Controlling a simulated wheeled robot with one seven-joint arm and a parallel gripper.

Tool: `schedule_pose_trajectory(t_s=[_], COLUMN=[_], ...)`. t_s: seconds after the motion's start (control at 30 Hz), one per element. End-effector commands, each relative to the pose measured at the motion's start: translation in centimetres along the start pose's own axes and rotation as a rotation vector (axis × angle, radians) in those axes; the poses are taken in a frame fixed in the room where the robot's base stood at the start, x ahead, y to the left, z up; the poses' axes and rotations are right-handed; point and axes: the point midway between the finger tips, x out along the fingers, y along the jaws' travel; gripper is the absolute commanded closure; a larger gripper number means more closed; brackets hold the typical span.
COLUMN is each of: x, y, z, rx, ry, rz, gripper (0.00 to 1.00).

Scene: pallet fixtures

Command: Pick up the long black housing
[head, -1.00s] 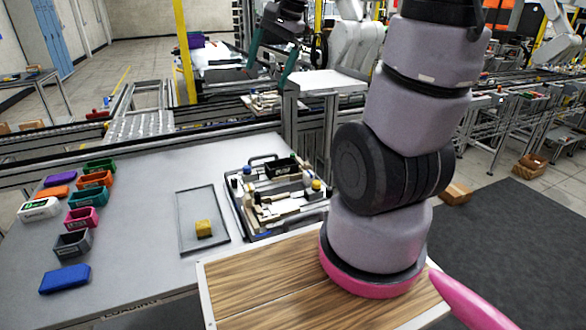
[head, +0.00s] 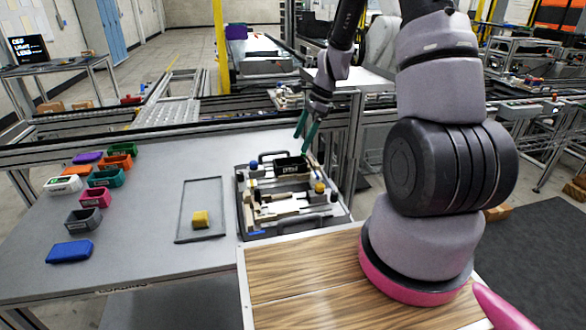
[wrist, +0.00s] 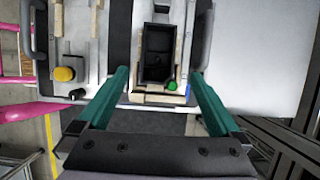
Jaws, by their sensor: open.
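The long black housing (head: 292,165) is a dark open-topped box seated at the back of the pallet fixture (head: 328,224). In the wrist view the housing (wrist: 157,62) lies lengthwise between light blocks, near the middle. My gripper (head: 304,142) has teal fingers and hangs just above and behind the right part of the housing. In the wrist view my gripper (wrist: 160,76) is open, with one finger on each side of the housing and nothing between them. From these views I cannot tell the exact height gap.
The fixture also holds light blocks, a yellow knob (head: 319,187) and a green knob (wrist: 172,86). Several coloured bins and a blue box (head: 69,252) stand farther left. The grey table between is clear.

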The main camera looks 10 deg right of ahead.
Motion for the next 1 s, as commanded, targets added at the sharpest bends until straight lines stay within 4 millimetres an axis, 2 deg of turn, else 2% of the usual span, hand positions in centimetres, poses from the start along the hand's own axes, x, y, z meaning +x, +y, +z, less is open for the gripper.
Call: schedule_pose_trajectory(t_s=[0.1, 0.27, 0.6, 0.87, 0.9, 0.97, 1.0], x=[1.7, 2.8, 7.2, 7.7, 7.7, 7.6, 7.6], y=[0.1, 0.1, 0.4, 0.3, 0.3, 0.3, 0.3], z=[0.0, 0.0, -0.1, -0.1, -0.1, -0.1, -0.1], rx=[0.000, -0.001, -0.001, -0.002, -0.002, -0.002, -0.002], ry=[-0.001, -0.001, -0.001, 0.001, 0.001, 0.001, 0.001], rz=[0.003, 0.001, 0.001, -0.001, -0.001, -0.001, -0.001], gripper=[0.00, 0.00, 0.00, 0.00, 0.04, 0.27, 0.42])
